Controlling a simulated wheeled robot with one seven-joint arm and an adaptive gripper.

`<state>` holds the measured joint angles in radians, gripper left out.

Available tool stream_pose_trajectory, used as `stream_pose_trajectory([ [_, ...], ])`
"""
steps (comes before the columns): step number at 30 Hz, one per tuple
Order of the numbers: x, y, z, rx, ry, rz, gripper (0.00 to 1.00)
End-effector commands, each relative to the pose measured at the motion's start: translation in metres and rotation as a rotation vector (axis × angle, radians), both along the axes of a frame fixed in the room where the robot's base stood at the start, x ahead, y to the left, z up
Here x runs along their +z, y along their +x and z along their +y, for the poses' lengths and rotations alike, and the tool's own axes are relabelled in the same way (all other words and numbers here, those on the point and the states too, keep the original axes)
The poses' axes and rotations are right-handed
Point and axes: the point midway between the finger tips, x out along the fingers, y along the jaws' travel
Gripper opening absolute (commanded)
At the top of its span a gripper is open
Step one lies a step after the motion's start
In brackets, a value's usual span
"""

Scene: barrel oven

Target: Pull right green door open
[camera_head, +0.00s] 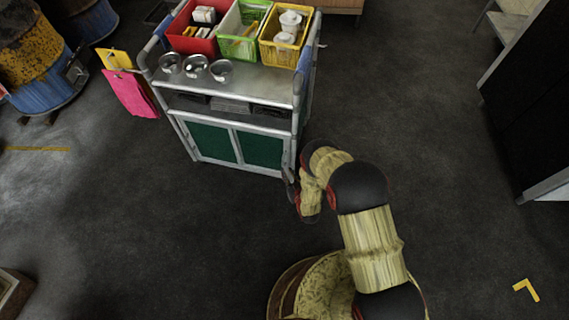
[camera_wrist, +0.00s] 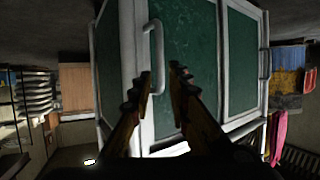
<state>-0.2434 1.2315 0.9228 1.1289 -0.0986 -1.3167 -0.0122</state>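The right green door (camera_head: 262,149) is on the front of a grey metal cart, beside the left green door (camera_head: 214,143). Both look shut. In the wrist view the right door (camera_wrist: 186,45) fills the middle, with a light bar handle (camera_wrist: 153,55) near its left edge. My gripper (camera_head: 289,180) is low at the cart's right front corner. In the wrist view my gripper (camera_wrist: 160,70) has its two fingers apart, with the handle close by their tips; the left finger partly covers its lower end. I cannot tell whether they touch it.
Red (camera_head: 190,42), green (camera_head: 238,42) and yellow (camera_head: 283,52) bins and several metal cups (camera_head: 195,67) stand on the cart. A pink cloth (camera_head: 130,92) hangs at its left. A blue and yellow barrel (camera_head: 42,75) stands far left. The floor in front is clear.

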Motion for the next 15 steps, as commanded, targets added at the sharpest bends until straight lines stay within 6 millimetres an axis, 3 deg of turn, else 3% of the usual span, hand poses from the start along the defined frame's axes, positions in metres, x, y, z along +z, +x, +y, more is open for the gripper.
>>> stream_pose_trajectory([
  [15, -0.026, 0.059, 0.021, 0.000, 0.002, -0.005, 0.18],
])
